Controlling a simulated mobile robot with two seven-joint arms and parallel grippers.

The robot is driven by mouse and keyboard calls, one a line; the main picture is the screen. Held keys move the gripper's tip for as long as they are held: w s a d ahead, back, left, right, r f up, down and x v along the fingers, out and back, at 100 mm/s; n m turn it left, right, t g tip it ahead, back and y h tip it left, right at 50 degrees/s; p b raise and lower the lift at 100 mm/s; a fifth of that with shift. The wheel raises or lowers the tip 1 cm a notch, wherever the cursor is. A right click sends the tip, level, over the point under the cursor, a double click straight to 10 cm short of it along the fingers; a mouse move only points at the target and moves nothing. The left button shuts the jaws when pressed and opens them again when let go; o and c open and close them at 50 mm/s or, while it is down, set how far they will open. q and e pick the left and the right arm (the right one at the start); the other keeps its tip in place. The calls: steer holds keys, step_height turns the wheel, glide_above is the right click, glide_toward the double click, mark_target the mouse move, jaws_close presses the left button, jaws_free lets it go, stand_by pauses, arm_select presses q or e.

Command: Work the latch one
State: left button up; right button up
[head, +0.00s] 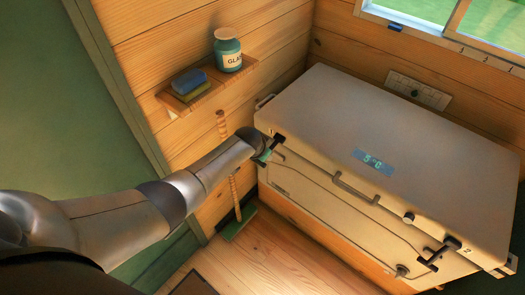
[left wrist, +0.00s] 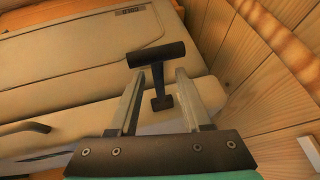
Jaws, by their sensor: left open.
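A cream chest (head: 400,135) with a lid and a small display stands in the corner. A black T-shaped latch (head: 279,138) is at the left end of its front. It also shows in the left wrist view (left wrist: 157,55), with its crossbar beyond the fingertips and its stem between the fingers. My left gripper (head: 270,149) is at this latch. Its fingers (left wrist: 158,90) are open on either side of the stem, with gaps visible. A second black latch (head: 440,252) sits at the right end of the front, beside a mark like "2". My right gripper is not in view.
A handle (head: 355,190) juts from the chest front between the latches. The floor in front is mostly clear.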

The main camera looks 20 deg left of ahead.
arm_select(q)
steer(key=shift+r, duration=0.1)
steer(key=shift+s+r+p, duration=0.2)
steer(key=shift+r+p, duration=0.05)
steer(key=shift+p, duration=0.05)
steer(key=p+v, duration=0.5)
steer(key=v, duration=0.9)
steer(key=shift+r+p, duration=0.2)
steer(key=shift+p, duration=0.15)
steer(key=shift+s, duration=0.1)
